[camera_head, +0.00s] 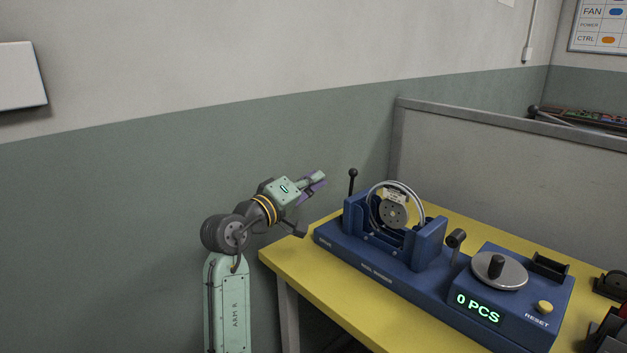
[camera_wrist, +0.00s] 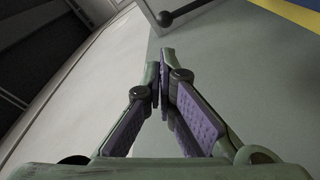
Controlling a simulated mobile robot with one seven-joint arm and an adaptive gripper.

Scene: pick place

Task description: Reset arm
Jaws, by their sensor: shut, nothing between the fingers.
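My arm stands at the left of the yellow table (camera_head: 290,265) in the head view, bent at its upper joint. My gripper (camera_head: 319,181) is in the air left of and above the blue machine, apart from it, pointing to the upper right. In the wrist view my gripper (camera_wrist: 161,75) has its green fingers with purple ribbed pads meeting at the tips. Nothing is held between them.
The blue machine (camera_head: 375,272) on the table carries a ring-shaped reel (camera_head: 394,212), a black-knobbed lever (camera_head: 353,175), a crank disc (camera_head: 498,272), a "0 PCS" display (camera_head: 479,309) and a yellow button (camera_head: 544,307). A grey partition (camera_head: 500,150) stands behind. The space above my gripper is clear.

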